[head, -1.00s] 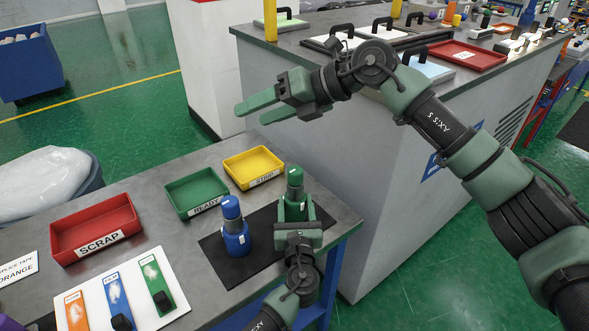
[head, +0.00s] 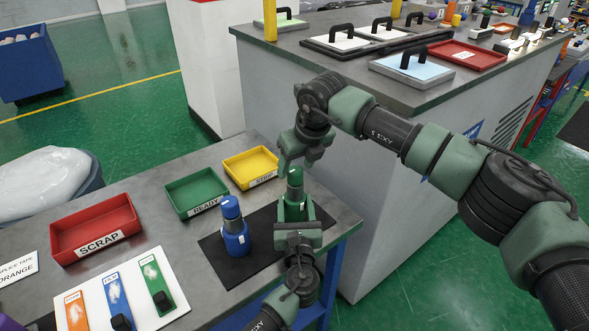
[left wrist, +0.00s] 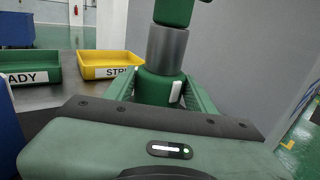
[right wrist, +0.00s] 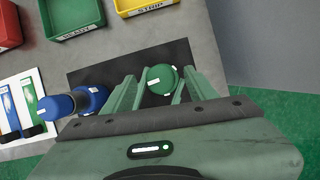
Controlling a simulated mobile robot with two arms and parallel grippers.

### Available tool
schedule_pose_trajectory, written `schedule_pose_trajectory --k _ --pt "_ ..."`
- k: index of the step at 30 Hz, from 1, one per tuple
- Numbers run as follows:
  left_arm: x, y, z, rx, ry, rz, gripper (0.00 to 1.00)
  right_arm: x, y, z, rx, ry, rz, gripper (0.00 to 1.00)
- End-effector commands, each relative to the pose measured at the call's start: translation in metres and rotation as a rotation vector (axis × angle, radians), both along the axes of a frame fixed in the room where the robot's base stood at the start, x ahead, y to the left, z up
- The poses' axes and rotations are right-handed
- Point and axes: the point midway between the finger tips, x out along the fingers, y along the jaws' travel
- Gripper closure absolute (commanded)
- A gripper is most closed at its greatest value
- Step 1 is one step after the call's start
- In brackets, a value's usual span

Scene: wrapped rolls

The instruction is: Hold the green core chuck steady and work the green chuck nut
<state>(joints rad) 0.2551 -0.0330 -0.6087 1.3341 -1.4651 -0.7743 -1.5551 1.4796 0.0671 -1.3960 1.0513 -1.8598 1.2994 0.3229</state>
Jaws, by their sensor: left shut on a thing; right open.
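The green core chuck (head: 295,211) stands upright on a black mat (head: 232,268), with a grey collar and the green chuck nut (head: 294,179) on top. My left gripper (head: 296,213) is shut on the chuck's green base; the left wrist view shows its fingers on either side of the base (left wrist: 158,88). My right gripper (head: 291,163) points down just above the nut. In the right wrist view its open fingers (right wrist: 159,88) stand on both sides of the nut (right wrist: 162,79), with a gap visible.
A blue chuck (head: 235,238) stands close by on the left of the mat. Behind are a green READY tray (head: 180,208) and a yellow STRIP tray (head: 240,176). A red SCRAP tray (head: 65,248) and a sample board (head: 143,318) lie left. A grey counter (head: 355,220) rises at right.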

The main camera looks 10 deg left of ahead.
Motion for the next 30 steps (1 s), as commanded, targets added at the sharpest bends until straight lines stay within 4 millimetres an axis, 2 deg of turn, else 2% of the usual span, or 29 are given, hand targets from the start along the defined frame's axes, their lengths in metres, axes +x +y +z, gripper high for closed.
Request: schedule_pose_trajectory --k 1,6,16,22,30 --pt "-0.003 0.0 -0.01 0.0 0.017 -0.001 1.0 0.002 0.002 -0.008 0.0 0.003 -0.001 0.43" --pt "-0.003 0.0 -0.01 0.0 0.017 -0.001 1.0 0.007 0.005 -0.021 0.001 0.001 0.0 0.43" --pt "-0.003 0.0 -0.01 0.0 0.017 0.0 1.0 0.008 0.006 -0.023 0.001 0.0 0.0 0.43" --pt "-0.003 0.0 -0.01 0.0 0.017 0.0 1.0 0.008 0.006 -0.023 0.001 0.0 0.0 0.98" --pt "-0.003 0.0 -0.01 0.0 0.017 0.0 1.0 0.008 0.006 -0.023 0.001 -0.001 -0.018 1.0"
